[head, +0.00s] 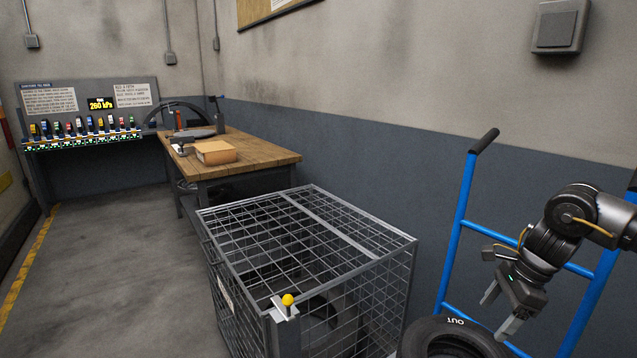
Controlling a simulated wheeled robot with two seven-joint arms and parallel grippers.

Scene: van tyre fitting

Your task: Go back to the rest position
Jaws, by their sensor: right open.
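My right gripper (502,312) comes in from the right in the head view. Its two fingers are apart with nothing between them. It hangs in front of the blue hand truck (459,225) and above a black tyre (455,337) marked "OUT". I cannot tell whether a fingertip touches the tyre. My left gripper does not show.
A grey wire cage (335,222) with a yellow knob (288,299) stands left of the hand truck, with a dark round shape inside. Behind are a wooden workbench (262,150) and a rack board (90,98). The floor (120,270) at left is clear.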

